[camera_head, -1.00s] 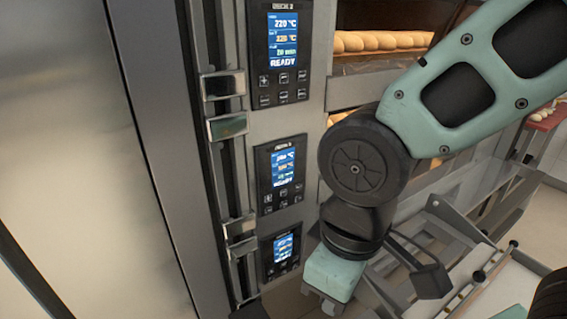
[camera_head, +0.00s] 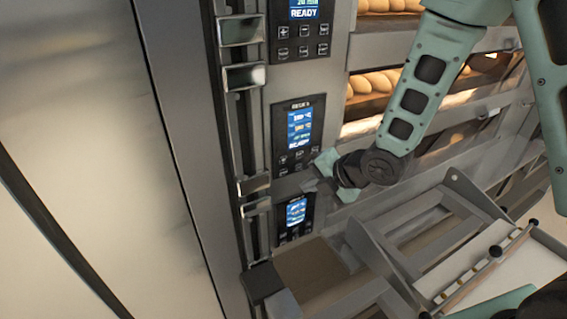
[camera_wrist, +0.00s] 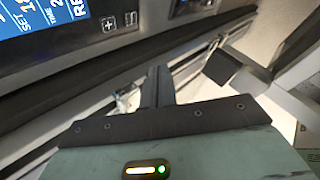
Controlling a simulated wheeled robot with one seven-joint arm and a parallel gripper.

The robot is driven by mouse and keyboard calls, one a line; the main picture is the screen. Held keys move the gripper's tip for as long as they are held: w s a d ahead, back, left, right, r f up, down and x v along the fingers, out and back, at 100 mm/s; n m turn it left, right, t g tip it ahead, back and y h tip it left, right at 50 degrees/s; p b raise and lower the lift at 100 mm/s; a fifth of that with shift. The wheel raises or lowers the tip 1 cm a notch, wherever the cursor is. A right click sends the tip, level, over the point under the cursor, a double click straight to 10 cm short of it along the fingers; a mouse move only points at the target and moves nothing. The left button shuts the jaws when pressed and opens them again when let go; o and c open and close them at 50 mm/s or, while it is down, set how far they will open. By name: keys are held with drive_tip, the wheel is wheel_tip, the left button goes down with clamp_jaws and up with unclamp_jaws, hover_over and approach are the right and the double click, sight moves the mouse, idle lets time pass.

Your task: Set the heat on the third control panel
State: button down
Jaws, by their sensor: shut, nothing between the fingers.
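Three dark control panels with blue screens sit in a column on the oven front. The upper panel (camera_head: 304,32) is cut off by the top edge. The middle panel (camera_head: 299,131) and the lower panel (camera_head: 295,217) both show; their small labels are hard to read. My gripper (camera_head: 318,174) is just right of the middle panel's lower edge, above the lower panel; I cannot tell whether it touches. In the wrist view, my gripper (camera_wrist: 158,84) is shut and empty. A panel screen (camera_wrist: 40,14) with a plus button (camera_wrist: 108,23) shows at upper left there.
Metal handles (camera_head: 243,77) run down the left of the panels, beside a wide steel door (camera_head: 90,150). Bread (camera_head: 372,84) lies in lit decks to the right. A metal loader frame (camera_head: 440,225) fills the lower right, close under my arm.

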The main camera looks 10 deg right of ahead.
sight(283, 159)
drive_tip(key=shift+w+d+f+n, duration=0.2)
drive_tip(key=shift+w+f+n, duration=0.15)
drive_tip(key=shift+n, duration=0.35)
drive_tip(key=shift+w+a+p, duration=0.4)
drive_tip(key=shift+w+p, duration=0.1)
drive_tip(key=shift+w, duration=0.9)
drive_tip(key=shift+w+a+p, duration=0.35)
drive_tip(key=shift+w+p, duration=0.15)
drive_tip(key=shift+w, duration=0.95)
drive_tip(key=shift+w+a+p, duration=0.4)
drive_tip(key=shift+w+p, duration=0.1)
drive_tip(key=shift+w, duration=0.9)
drive_tip(key=shift+w, duration=0.15)
drive_tip(key=shift+w+a, duration=0.1)
drive_tip(key=shift+w, duration=0.15)
